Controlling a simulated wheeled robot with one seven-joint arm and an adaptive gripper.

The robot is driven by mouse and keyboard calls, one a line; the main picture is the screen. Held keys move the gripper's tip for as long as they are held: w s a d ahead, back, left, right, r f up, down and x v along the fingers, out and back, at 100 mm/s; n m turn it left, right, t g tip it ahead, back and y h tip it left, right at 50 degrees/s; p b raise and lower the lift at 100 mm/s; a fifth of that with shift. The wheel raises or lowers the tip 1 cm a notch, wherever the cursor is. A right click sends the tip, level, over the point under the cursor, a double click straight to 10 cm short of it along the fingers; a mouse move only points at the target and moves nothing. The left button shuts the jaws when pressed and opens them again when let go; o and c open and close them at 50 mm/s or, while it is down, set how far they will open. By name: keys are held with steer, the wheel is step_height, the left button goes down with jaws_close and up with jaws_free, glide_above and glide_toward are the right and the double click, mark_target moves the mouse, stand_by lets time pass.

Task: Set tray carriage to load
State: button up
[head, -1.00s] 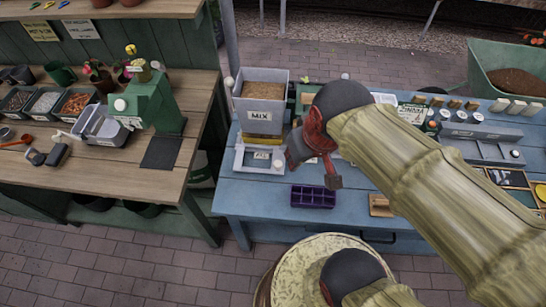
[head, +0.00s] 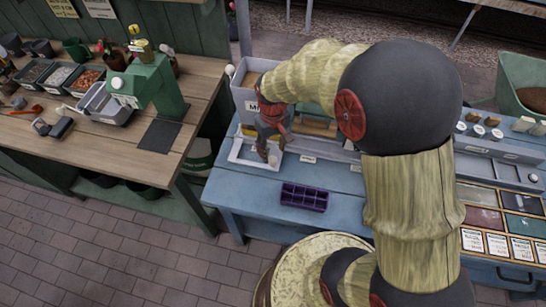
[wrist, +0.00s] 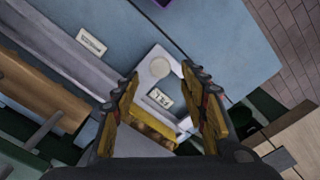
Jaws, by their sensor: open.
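The pale grey tray carriage (head: 238,154) sits at the left end of the blue bench, below the grey MIX hopper (head: 245,98). In the wrist view the carriage (wrist: 146,75) shows a round pale knob (wrist: 182,66) and a small label (wrist: 160,97) whose word I cannot read surely. My gripper (head: 270,154) is over the carriage's right side, pointing down. In the wrist view my gripper (wrist: 162,78) is open and empty, its two yellow-lined fingers on either side of the carriage's label area. Whether a finger touches the carriage I cannot tell. My arm hides part of the hopper.
A purple cell tray (head: 304,197) lies on the blue bench in front of the carriage, with bare bench around it. A grey rail (wrist: 70,62) runs beside the carriage. A wooden bench (head: 100,150) with a green machine (head: 150,85) stands to the left, across a gap.

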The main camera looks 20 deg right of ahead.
mark_target(273, 159)
steer(key=shift+f+b, duration=0.5)
steer(key=shift+f, duration=1.75)
steer(key=c, duration=1.1)
jaws_close()
